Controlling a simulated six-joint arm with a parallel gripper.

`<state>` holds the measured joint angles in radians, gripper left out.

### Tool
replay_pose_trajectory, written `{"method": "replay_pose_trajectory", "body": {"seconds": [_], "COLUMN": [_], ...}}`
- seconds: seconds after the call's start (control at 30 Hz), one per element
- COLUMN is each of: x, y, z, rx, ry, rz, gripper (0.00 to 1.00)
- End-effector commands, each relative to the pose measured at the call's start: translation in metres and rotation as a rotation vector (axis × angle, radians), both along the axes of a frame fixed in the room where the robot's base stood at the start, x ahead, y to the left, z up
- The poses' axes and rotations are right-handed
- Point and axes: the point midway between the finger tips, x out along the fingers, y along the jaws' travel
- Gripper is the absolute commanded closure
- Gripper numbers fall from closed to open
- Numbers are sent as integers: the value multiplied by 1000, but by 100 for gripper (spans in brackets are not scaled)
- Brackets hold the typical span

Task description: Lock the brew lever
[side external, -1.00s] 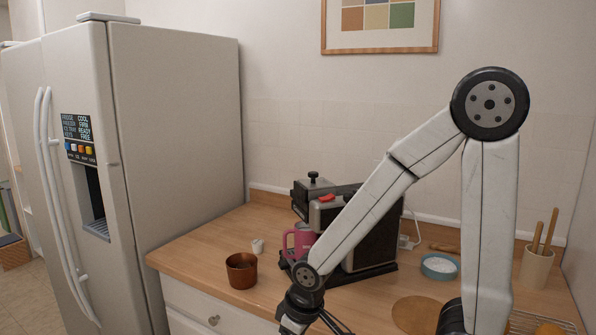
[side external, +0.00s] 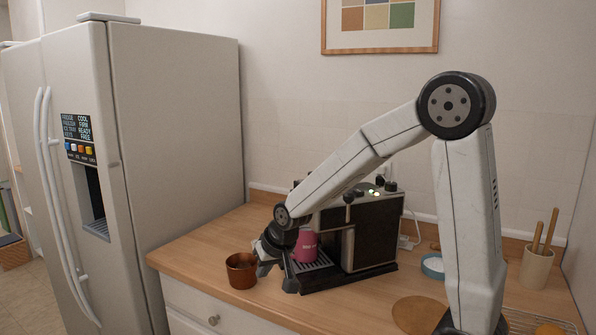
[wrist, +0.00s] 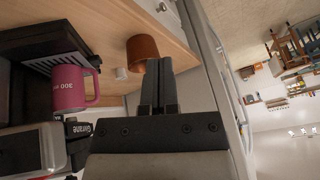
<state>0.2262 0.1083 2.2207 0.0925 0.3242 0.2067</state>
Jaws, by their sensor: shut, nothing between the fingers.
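The coffee machine (side external: 372,240) is a dark box on the wooden counter, with green lights and dark knobs on top. It also shows at the left of the wrist view (wrist: 35,148). I cannot make out the brew lever clearly; my arm covers the machine's upper front. A pink mug (side external: 306,246) stands on the drip tray (side external: 317,263) and shows in the wrist view (wrist: 70,88). My gripper (side external: 278,274) is in front of the machine, between the mug and a copper-brown cup (side external: 241,272). Its fingers (wrist: 159,70) are together and empty, apart from the machine.
The brown cup (wrist: 143,52) shows just beyond my fingertips in the wrist view. A small white object (wrist: 121,73) lies nearby. A blue bowl (side external: 432,266), a round board (side external: 418,312) and a utensil crock (side external: 536,268) are at the right. The fridge (side external: 185,140) stands left.

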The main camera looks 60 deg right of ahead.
Motion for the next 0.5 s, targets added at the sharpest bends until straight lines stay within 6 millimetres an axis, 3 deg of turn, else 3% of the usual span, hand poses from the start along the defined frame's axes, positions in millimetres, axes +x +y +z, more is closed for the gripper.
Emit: {"method": "replay_pose_trajectory", "body": {"seconds": [0.2,0.5], "x": [45,80], "y": [-65,-164], "z": [41,103], "rx": [49,116], "ry": [-146,-358], "rz": [-234,-532], "gripper": [100,100]}}
